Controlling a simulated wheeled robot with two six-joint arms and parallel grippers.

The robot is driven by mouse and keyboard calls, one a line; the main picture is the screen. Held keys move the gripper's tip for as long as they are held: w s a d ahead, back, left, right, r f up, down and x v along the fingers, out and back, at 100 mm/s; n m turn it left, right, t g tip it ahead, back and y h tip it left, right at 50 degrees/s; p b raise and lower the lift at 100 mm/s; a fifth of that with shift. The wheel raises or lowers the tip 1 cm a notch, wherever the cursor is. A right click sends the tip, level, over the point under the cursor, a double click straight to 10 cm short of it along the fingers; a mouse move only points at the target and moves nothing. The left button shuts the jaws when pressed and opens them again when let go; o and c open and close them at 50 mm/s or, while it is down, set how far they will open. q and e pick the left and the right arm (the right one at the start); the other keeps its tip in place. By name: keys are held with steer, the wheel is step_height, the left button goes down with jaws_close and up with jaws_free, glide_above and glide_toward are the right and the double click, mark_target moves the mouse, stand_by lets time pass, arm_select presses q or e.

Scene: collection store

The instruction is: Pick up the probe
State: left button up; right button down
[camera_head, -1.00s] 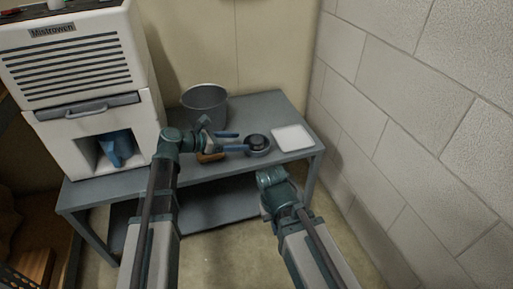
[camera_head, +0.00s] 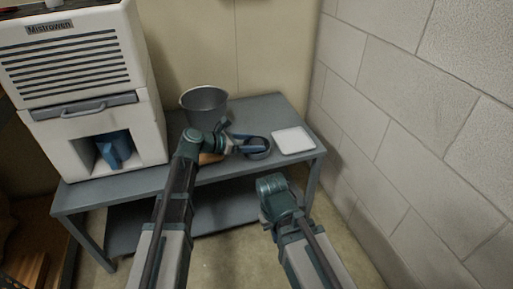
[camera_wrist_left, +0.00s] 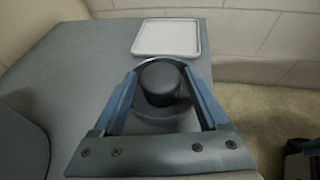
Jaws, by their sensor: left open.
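A dark, round-topped knob-like piece (camera_head: 257,144), which may be the probe, stands in a shallow round dish (camera_head: 258,156) on the grey table. In the left wrist view the dark piece (camera_wrist_left: 160,82) stands upright between the two blue fingers of my left gripper (camera_head: 254,144). The fingers are open, one on each side of it; contact cannot be made out. The dish is partly hidden behind the fingers. My right gripper (camera_head: 270,185) is low in front of the table's front edge, and its fingers cannot be made out.
A white tray (camera_head: 293,140) lies right of the dish. A grey bucket (camera_head: 204,106) stands behind my left arm. A brownish object (camera_head: 209,158) lies left of the dish, partly hidden. A white machine (camera_head: 85,80) holding a blue jug (camera_head: 115,148) fills the left. A block wall (camera_head: 420,130) bounds the right.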

arm_select(q)
jaws_close()
steer(key=shift+r, duration=0.1)
